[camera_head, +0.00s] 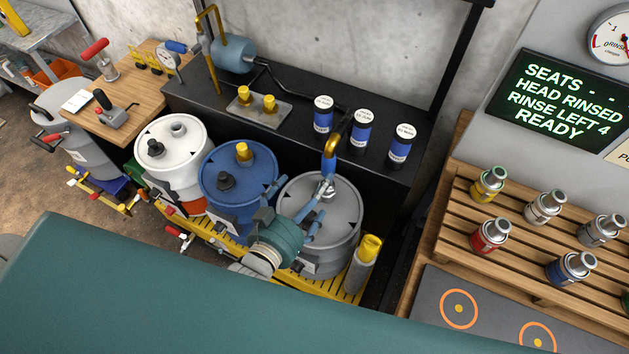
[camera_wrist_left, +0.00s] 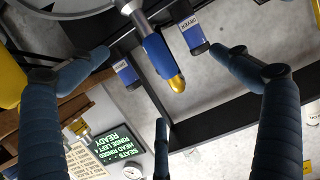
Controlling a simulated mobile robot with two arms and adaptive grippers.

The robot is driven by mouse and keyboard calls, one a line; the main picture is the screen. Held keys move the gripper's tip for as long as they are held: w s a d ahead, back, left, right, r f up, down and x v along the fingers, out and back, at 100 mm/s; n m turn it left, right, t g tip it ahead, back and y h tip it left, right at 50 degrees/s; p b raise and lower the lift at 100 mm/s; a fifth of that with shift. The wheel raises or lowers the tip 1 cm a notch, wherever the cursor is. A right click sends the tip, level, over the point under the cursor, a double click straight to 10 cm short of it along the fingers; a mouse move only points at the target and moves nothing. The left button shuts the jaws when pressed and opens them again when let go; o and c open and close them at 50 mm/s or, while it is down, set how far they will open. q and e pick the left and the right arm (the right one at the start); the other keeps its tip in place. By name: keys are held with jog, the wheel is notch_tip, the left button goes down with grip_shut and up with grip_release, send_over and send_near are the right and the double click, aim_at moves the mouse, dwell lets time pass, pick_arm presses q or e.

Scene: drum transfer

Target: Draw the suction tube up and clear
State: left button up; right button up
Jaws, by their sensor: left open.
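The suction tube (camera_head: 330,148) stands in the top of the grey drum (camera_head: 345,215) at the right of the drum row. It has a blue sleeve, a brass-coloured upper end and a silver lower part. My left gripper (camera_head: 318,200) is over the grey drum's lid, close to the tube's silver part. In the left wrist view the tube (camera_wrist_left: 157,56) runs between the spread blue fingers of the left gripper (camera_wrist_left: 160,80). The fingers look apart from it, and the gripper is open. The tube's lower end is hidden. My right gripper is not in view.
A blue drum (camera_head: 225,170) and a white drum (camera_head: 165,145) stand left of the grey one on a yellow grating. Blue-labelled canisters (camera_head: 361,132) stand on the black bench behind. A yellow-topped cylinder (camera_head: 364,262) is right of the grey drum. A slatted shelf (camera_head: 520,270) holds several small bottles.

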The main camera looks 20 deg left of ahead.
aim_at(326, 169)
pick_arm(q)
jog(key=b+x, duration=0.3)
jog(key=x, duration=0.6)
jog(key=shift+w+r+b, duration=0.1)
jog(key=shift+b, duration=0.2)
jog(key=shift+w+d, duration=0.15)
jog(key=shift+w, duration=0.55)
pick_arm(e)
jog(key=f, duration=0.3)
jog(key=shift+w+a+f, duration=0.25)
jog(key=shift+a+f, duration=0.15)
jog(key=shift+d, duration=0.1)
